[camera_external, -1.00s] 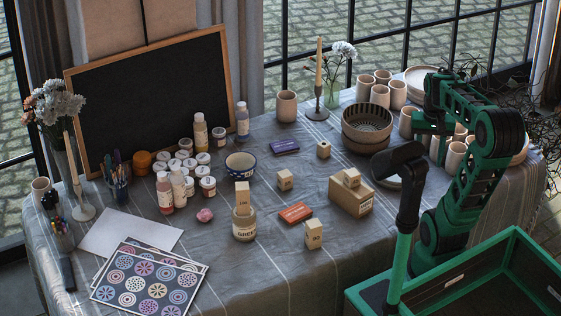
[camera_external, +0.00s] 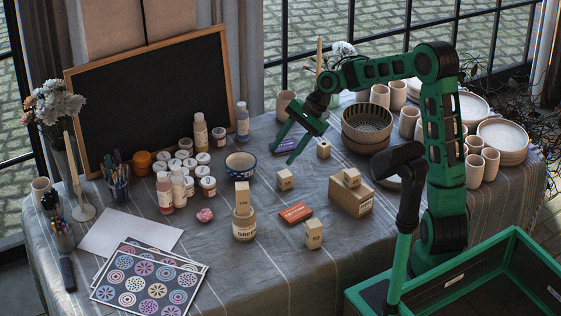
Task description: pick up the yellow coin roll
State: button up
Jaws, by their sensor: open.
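I cannot make out a yellow coin roll in the external view. My gripper (camera_external: 282,156) is open and empty, with its fingers pointing down and left. It is over the middle of the table, in front of the flat purple box (camera_external: 286,146), which its fingers partly cover. I cannot tell its height above the cloth or whether it touches the box.
An orange-red box (camera_external: 295,213), small wooden blocks (camera_external: 284,180) and a larger carton (camera_external: 350,197) lie nearby. A blue-patterned bowl (camera_external: 240,167) and paint bottles stand left. Stacked dark bowls (camera_external: 367,128) and a candlestick stand close to the arm. Bare cloth shows between the items.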

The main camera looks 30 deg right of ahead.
jog(key=w+a+r+m+y, duration=0.2)
jog(key=w+a+r+y, duration=0.1)
jog(key=a, duration=0.3)
jog(key=w+a+r+m+y, duration=0.2)
jog(key=a+r+m+y, duration=0.1)
jog(key=a, duration=0.4)
jog(key=shift+g, duration=0.4)
notch_tip(320, 180, down, 16)
jog(key=shift+f, duration=2.35)
notch_tip(320, 180, down, 2)
jog(key=shift+f, duration=0.1)
jog(key=shift+x, duration=1.15)
jog(key=shift+w+a+f, duration=0.1)
jog(key=shift+a+f, duration=0.25)
jog(key=shift+a, duration=0.05)
jog(key=shift+c, duration=0.3)
